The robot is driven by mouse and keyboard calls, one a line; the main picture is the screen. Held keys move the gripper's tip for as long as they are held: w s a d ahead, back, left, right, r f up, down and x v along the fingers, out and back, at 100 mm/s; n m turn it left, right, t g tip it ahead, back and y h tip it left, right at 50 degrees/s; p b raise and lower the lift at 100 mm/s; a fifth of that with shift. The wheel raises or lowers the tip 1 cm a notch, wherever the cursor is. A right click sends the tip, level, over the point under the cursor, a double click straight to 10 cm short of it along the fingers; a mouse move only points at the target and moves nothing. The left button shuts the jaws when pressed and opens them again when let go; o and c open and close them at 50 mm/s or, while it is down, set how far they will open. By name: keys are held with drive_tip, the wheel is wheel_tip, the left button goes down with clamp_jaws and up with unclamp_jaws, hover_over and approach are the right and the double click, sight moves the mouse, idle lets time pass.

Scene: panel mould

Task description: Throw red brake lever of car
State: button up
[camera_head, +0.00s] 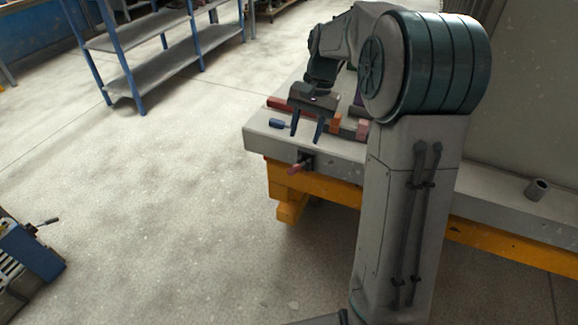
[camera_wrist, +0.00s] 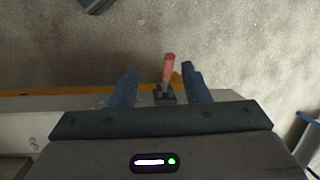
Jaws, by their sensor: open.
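The red brake lever (camera_head: 298,167) sticks out from a dark bracket on the front side of the grey car bed in the head view. In the wrist view the red lever handle (camera_wrist: 169,68) rises from its dark base, in the gap between my two fingers. My gripper (camera_head: 307,140) is open above the bed's edge, close to the lever, with its fingers pointing down. In the wrist view my gripper (camera_wrist: 157,74) has its fingers spread on both sides of the lever. I see a gap on each side and no clear contact. The car (camera_head: 262,143) has a yellow frame under its grey bed.
On the bed near my gripper lie a blue-handled tool (camera_head: 281,123), an orange block (camera_head: 335,121) and a pinkish block (camera_head: 362,129). A short grey tube (camera_head: 537,189) stands on the bed at right. Blue shelving (camera_head: 150,75) stands at the back left. The floor in front of the lever is clear.

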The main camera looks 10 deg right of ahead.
drive_tip(key=m+g+y, duration=0.1)
drive_tip(key=m+y, duration=0.1)
approach(294, 167)
wheel_tip(294, 167, up, 3)
drive_tip(key=x, duration=0.4)
drive_tip(key=b+x, duration=0.1)
drive_tip(key=x, duration=0.4)
drive_tip(key=d+x, duration=0.1)
drive_tip(key=x, duration=0.4)
drive_tip(key=shift+f, duration=0.2)
drive_tip(key=shift+c, duration=0.2)
clamp_jaws()
